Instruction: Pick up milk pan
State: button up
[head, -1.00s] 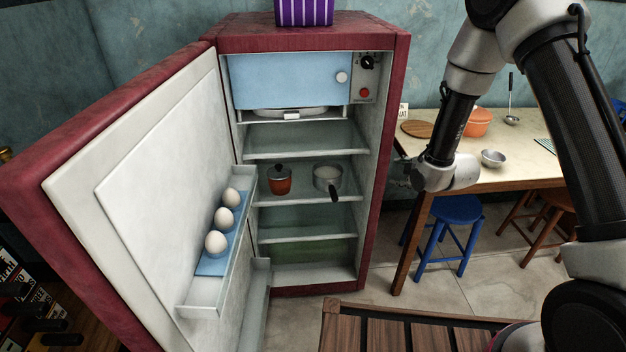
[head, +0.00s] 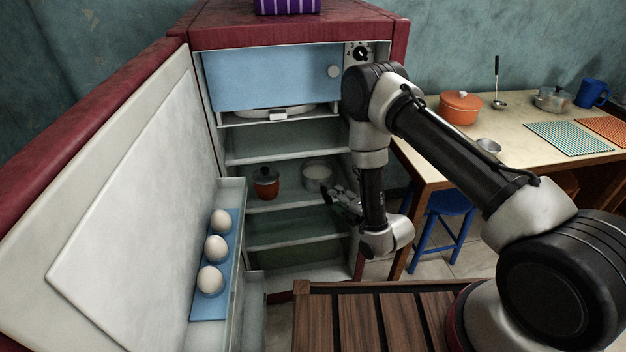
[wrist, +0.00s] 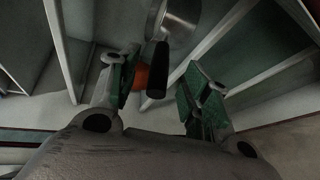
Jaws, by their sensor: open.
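The milk pan (head: 317,177) is a small metal pan with pale contents, upright on a middle shelf of the open fridge. In the wrist view its metal body (wrist: 182,18) is cut by the top edge, and its black handle (wrist: 157,68) points toward my gripper. My gripper (head: 346,204) is at the fridge opening, just right of and in front of the pan. In the wrist view my gripper (wrist: 160,84) is open, and the handle shows between its fingers, nearer the left one. I cannot tell whether they touch. In the head view the handle is hidden by my gripper.
The fridge's right side wall is close to my arm. A table (head: 470,165) stands at right.

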aim_at(325, 192)
jog(key=x, duration=0.8)
jog(key=shift+f, duration=0.1)
jog(key=shift+c, duration=0.2)
grip_shut()
